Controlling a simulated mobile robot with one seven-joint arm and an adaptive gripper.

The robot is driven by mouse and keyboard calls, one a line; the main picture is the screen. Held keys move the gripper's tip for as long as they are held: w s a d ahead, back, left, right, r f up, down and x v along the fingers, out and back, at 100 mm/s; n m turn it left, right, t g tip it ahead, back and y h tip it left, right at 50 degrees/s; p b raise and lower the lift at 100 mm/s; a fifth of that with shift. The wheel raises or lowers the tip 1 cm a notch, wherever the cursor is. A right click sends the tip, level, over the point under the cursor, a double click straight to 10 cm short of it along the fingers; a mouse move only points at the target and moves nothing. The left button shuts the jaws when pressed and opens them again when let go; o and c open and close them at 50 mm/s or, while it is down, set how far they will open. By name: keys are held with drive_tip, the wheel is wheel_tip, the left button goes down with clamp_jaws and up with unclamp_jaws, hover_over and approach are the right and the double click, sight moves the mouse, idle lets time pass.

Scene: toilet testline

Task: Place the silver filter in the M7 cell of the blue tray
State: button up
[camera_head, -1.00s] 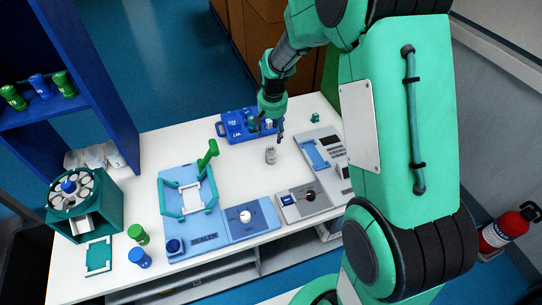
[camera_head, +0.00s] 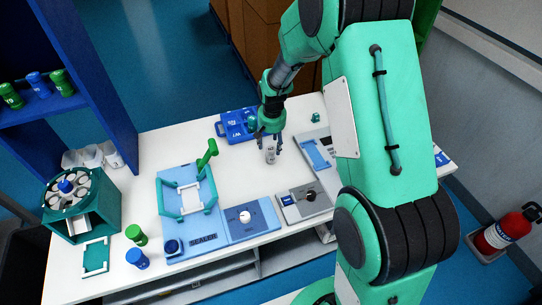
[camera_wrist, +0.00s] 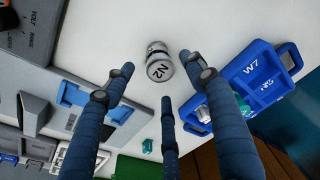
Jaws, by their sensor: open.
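The silver filter (camera_head: 270,155) is a small metal cylinder standing upright on the white table. In the wrist view the silver filter (camera_wrist: 159,66) carries a mark that reads like N2. My gripper (camera_head: 269,140) is directly over it, pointing down. In the wrist view my gripper (camera_wrist: 158,75) has its fingers spread around the filter's near side; I cannot tell whether they touch it. The blue tray (camera_head: 233,124) lies behind and left of the gripper. In the wrist view the blue tray (camera_wrist: 262,72) shows a mark like W7 and a small silver and teal item in one cell.
A blue sealer plate with a green-handled frame (camera_head: 187,190) stands left of the filter. A grey device (camera_head: 304,202) lies in front, and another device (camera_head: 315,150) to the right. Green (camera_head: 136,234) and blue (camera_head: 137,258) jars stand at the front left. Bare table surrounds the filter.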

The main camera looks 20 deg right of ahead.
sight(271, 149)
drive_tip(key=shift+f, duration=0.1)
drive_tip(key=shift+w+f+b, duration=0.2)
drive_tip(key=shift+f+b, duration=0.2)
drive_tip(key=shift+f, duration=0.9)
drive_tip(key=shift+w+f+b, duration=0.15)
drive_tip(key=shift+f+b, duration=0.25)
drive_tip(key=shift+f, duration=0.85)
drive_tip(key=shift+c, duration=0.5)
drive_tip(key=c, duration=1.3)
drive_tip(key=shift+o, duration=0.2)
drive_tip(key=shift+r, duration=0.15)
drive_tip(key=shift+r, duration=0.5)
drive_tip(key=r, duration=0.1)
drive_tip(key=r+p, duration=0.1)
drive_tip(key=shift+s+r, duration=0.25)
drive_tip(key=shift+r, duration=0.05)
drive_tip(key=s+a+r+p, duration=0.1)
drive_tip(key=s+p, duration=0.1)
drive_tip(key=s, duration=1.3)
drive_tip(key=shift+s, duration=0.25)
